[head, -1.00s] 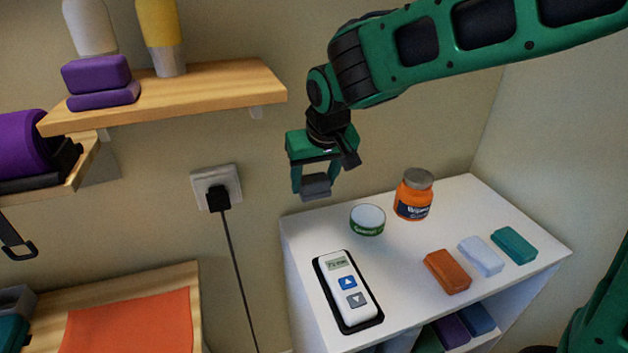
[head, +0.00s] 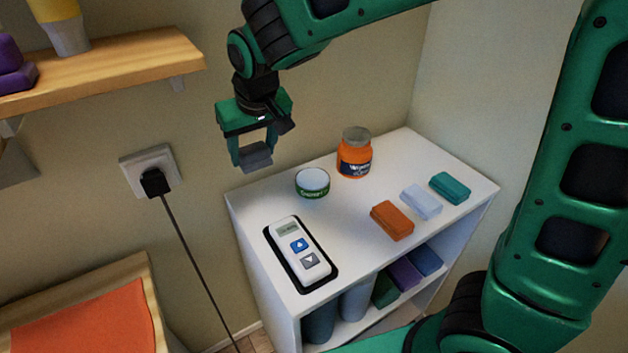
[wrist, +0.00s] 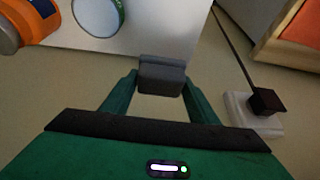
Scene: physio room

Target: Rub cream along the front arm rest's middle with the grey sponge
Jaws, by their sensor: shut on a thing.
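My gripper (head: 254,158) is shut on the grey sponge (head: 256,157) and holds it in the air beside the back left corner of the white shelf unit's top. The sponge also shows between my fingertips in the wrist view (wrist: 161,76). An open round tub with a green label and pale contents (head: 313,182) stands on the shelf top, to the right of and below my gripper; it also shows in the wrist view (wrist: 98,14). Whether the sponge carries cream cannot be seen. No arm rest can be made out for certain.
On the white shelf unit (head: 350,225) stand an orange jar (head: 355,153), a remote in a black holder (head: 300,252), and orange (head: 391,220), white (head: 421,201) and teal (head: 449,188) blocks. A wall socket (head: 150,172) with a hanging cable and a wooden shelf (head: 120,72) are at left.

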